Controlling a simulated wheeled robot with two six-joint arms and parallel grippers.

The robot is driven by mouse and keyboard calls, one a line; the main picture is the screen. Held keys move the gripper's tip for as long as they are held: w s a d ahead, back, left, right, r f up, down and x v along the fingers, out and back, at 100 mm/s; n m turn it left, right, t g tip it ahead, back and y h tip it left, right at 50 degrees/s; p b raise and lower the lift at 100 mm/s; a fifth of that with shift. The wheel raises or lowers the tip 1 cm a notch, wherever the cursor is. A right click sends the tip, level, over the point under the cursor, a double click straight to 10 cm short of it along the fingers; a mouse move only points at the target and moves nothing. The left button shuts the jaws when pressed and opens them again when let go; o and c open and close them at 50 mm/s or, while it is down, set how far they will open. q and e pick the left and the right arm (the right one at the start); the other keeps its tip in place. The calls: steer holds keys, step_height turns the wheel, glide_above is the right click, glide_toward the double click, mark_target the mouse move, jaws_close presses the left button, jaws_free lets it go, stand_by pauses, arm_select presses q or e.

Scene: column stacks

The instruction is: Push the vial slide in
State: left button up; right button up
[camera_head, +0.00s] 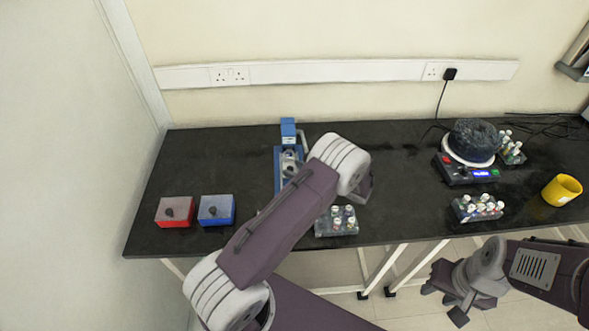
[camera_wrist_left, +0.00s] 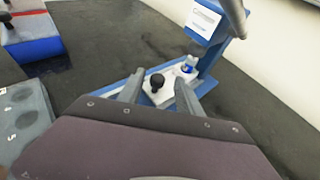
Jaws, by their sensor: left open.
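The blue vial station (camera_head: 288,131) stands near the back of the bench, left of centre, with its base partly hidden by my left arm. In the left wrist view its white slide (camera_wrist_left: 152,95) carries a black knob (camera_wrist_left: 157,81). A small vial with a blue part (camera_wrist_left: 188,66) sits behind the knob, by the blue upright (camera_wrist_left: 206,50). My left gripper (camera_wrist_left: 158,86) is open, its fingers either side of the knob in that view; I cannot tell whether they touch the slide. My right gripper (camera_head: 444,303) hangs low in front of the bench, fingers apart and empty.
A vial rack (camera_head: 337,222) is near the front edge. A stirrer (camera_head: 466,173), more vials (camera_head: 478,207) and a yellow mug (camera_head: 562,190) are at the right.

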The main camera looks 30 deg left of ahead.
arm_select(q)
steer(key=v, duration=0.8)
steer(key=shift+d, duration=0.15)
